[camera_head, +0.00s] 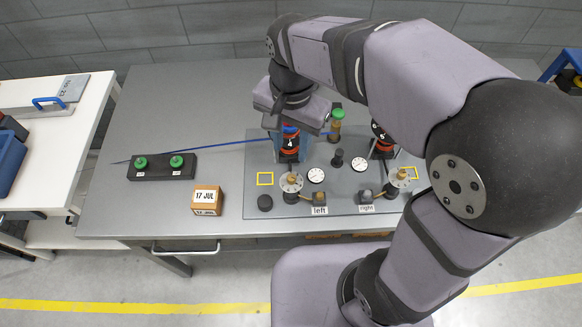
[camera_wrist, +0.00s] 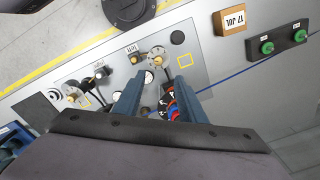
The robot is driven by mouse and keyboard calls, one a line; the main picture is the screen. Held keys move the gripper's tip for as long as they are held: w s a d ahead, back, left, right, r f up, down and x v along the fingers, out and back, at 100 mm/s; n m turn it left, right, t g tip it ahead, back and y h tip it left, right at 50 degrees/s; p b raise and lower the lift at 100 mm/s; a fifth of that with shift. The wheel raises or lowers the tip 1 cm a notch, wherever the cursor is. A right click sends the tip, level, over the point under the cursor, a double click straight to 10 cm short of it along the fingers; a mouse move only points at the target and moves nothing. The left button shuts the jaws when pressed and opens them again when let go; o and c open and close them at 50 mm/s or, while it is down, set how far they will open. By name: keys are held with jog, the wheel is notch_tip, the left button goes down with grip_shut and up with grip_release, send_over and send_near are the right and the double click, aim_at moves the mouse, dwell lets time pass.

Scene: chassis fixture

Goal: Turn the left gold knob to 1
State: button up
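The left gold knob (camera_head: 291,178) sits on a pale round dial at the left of the grey panel, behind and left of the "left" label (camera_head: 319,211). It also shows in the wrist view (camera_wrist: 158,52), beyond the fingertips. The dial's marks are too small to read, so I cannot tell its setting. My gripper (camera_head: 291,160) is above the panel, just behind the left knob. In the wrist view my gripper (camera_wrist: 157,84) has its two blue fingers apart, with the knob outside them. A red, black and blue stack marked 4 (camera_head: 289,144) shows between the fingers, apparently untouched.
A similar right knob (camera_head: 401,174) stands at the panel's right. Two white gauges (camera_head: 316,175), a black peg (camera_head: 338,158), a green-topped post (camera_head: 337,117) and a black puck (camera_head: 265,202) are nearby. A date block (camera_head: 207,201) and a green-button box (camera_head: 163,166) stand left.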

send_over(291, 178)
notch_tip(291, 178, down, 5)
jog(key=shift+f, duration=0.15)
jog(key=shift+s+f, duration=0.1)
jog(key=shift+f, duration=0.2)
jog(key=shift+f+p, duration=0.75)
jog(key=shift+f, duration=2.6)
grip_shut()
